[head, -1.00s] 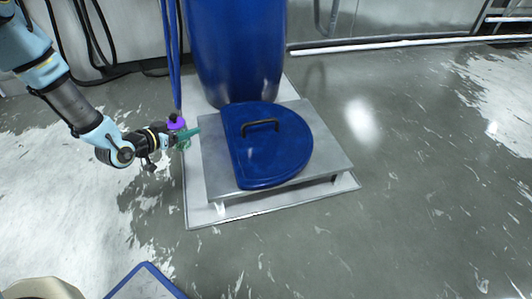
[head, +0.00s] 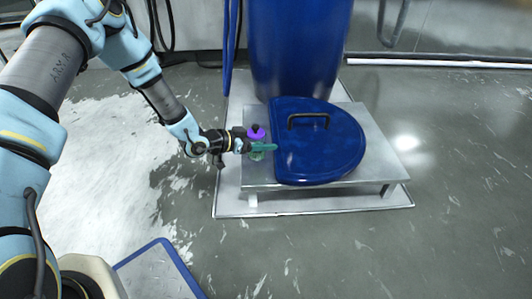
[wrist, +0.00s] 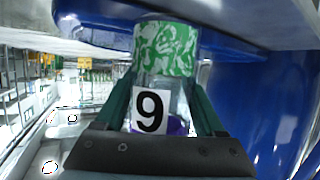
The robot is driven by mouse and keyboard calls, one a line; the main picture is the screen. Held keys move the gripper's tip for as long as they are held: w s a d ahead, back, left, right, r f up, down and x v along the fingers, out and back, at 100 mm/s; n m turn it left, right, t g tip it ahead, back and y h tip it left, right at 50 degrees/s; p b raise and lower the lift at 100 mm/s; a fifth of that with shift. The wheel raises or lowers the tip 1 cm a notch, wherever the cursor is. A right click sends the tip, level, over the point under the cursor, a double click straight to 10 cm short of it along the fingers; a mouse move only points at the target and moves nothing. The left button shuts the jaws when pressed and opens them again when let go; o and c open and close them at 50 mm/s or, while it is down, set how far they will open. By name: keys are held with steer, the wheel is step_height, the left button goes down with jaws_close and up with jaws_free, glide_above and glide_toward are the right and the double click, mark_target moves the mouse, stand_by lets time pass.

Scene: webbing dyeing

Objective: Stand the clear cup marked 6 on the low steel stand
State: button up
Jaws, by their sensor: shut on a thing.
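My gripper (head: 262,148) is shut on a clear cup (head: 257,156) with a purple top (head: 256,132). In the wrist view the same cup (wrist: 158,85) sits between the green fingers (wrist: 160,105), with a green patterned band and a white label. That view is upside down: the label reads 9 there, which is a 6 upright. In the head view the cup looks upright, over the left part of the low steel stand (head: 385,150). I cannot tell whether its base touches the stand.
A dark blue lid with a handle (head: 330,155) covers most of the stand, just right of the cup. A tall blue drum (head: 298,50) stands behind. The stand is on a pale floor tray (head: 300,208). A blue-edged platform (head: 160,275) lies front left.

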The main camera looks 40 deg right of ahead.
steer(key=shift+f+b, duration=0.8)
steer(key=shift+f, duration=1.15)
steer(key=shift+f, duration=0.15)
steer(key=o, duration=1.6)
steer(key=shift+r, duration=0.25)
steer(key=p+v, duration=0.4)
steer(key=v, duration=0.8)
steer(key=shift+p, duration=0.4)
